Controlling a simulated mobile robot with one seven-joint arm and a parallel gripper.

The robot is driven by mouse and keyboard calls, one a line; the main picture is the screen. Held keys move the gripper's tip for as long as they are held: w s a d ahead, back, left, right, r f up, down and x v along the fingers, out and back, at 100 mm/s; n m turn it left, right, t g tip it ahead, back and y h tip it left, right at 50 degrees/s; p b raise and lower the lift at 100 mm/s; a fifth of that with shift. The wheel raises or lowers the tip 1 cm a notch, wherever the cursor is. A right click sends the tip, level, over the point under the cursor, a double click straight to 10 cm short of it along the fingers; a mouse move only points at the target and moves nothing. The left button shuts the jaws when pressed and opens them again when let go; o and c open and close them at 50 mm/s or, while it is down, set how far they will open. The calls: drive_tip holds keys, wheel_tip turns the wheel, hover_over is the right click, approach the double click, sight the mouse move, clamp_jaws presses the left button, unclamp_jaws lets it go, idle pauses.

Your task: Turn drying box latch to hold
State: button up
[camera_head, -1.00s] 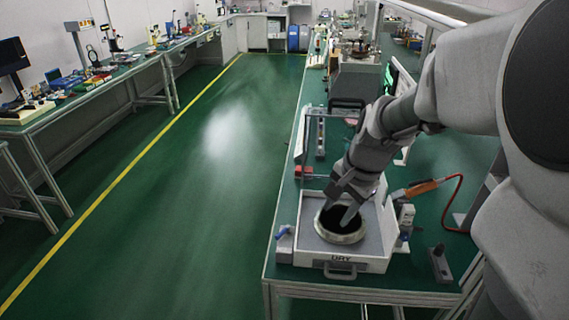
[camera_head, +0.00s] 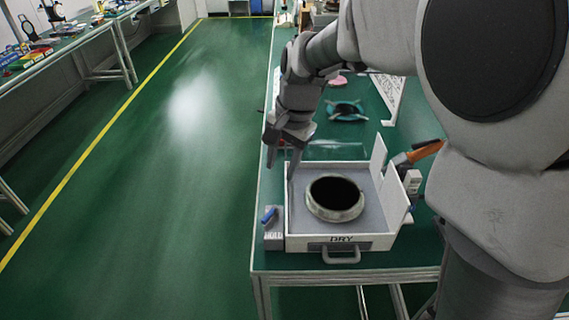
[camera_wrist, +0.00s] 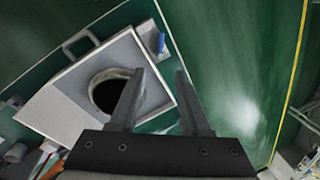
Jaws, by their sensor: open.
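The white drying box (camera_head: 300,243), marked DRY, stands open near the table's front edge in the head view. A round metal ring with a dark centre (camera_head: 335,212) lies inside it. The latch, a blue lever (camera_head: 268,215) on a grey block marked HOLD, sits at the box's front left corner. The lever also shows in the wrist view (camera_wrist: 161,43), a little beyond the fingertips. My gripper (camera_head: 281,168) is open and empty, pointing down over the box's back left side. In the wrist view its fingers (camera_wrist: 159,75) are apart with nothing between them.
An orange-handled tool (camera_head: 424,151) lies right of the box. A teal stand (camera_head: 347,110) is behind it on the green table. Open floor (camera_head: 150,220) lies left of the table.

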sight(269, 215)
drive_tip(key=a+f+b, duration=0.1)
drive_tip(key=f, duration=0.4)
drive_tip(key=w+a+f+b, duration=0.1)
drive_tip(key=f, duration=0.5)
drive_tip(key=a+f+b, duration=0.1)
drive_tip(key=f+b, duration=0.1)
drive_tip(key=f, duration=0.4)
drive_tip(key=shift+w, duration=0.4)
clamp_jaws()
